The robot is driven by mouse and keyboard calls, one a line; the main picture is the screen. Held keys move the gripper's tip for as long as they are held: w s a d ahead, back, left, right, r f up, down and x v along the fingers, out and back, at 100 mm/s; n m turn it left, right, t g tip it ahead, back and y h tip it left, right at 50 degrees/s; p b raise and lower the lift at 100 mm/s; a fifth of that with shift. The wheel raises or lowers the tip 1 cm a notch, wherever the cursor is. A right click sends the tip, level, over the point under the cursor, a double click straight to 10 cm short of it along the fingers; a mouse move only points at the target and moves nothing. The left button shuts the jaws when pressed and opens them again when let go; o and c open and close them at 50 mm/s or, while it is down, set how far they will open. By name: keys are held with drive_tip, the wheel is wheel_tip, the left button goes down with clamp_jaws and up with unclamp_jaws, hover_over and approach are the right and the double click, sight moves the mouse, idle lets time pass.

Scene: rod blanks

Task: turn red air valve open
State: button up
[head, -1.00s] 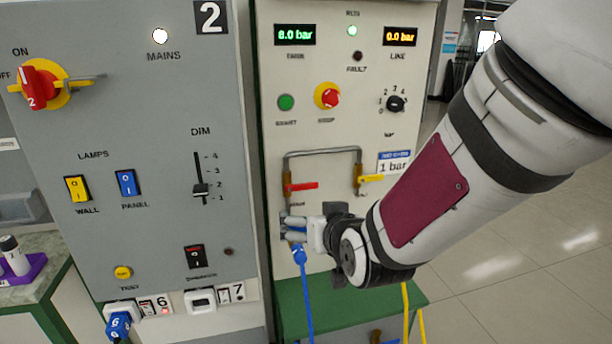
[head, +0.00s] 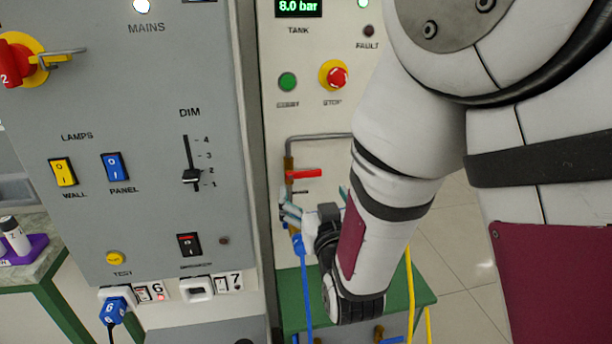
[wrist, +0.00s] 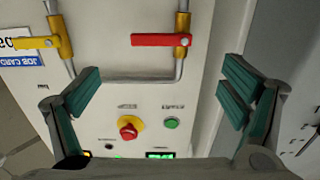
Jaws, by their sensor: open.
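The red air valve lever (head: 303,173) sits on a vertical pipe of the cream panel in the head view. It lies level, across its pipe. In the wrist view, which is upside down, the red lever (wrist: 160,40) is in the upper middle, beyond the fingertips. My gripper (head: 290,212) is just below the lever in the head view, partly hidden by my wrist. In the wrist view my gripper (wrist: 165,88) has its green-padded fingers wide apart with nothing between them. It does not visibly touch the lever.
A yellow valve lever (wrist: 38,42) is beside the red one on another pipe. The red stop button (head: 334,76) and green start button (head: 288,82) are above. A blue hose (head: 304,270) hangs below. A grey switch panel (head: 110,120) stands at the left.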

sight(305, 172)
drive_tip(key=b+x, duration=0.2)
drive_tip(key=b, duration=0.3)
drive_tip(key=shift+f, duration=0.1)
drive_tip(key=shift+w+a+b, duration=0.1)
drive_tip(key=shift+b, duration=0.6)
drive_tip(key=x, duration=0.8)
drive_tip(key=shift+w, duration=0.1)
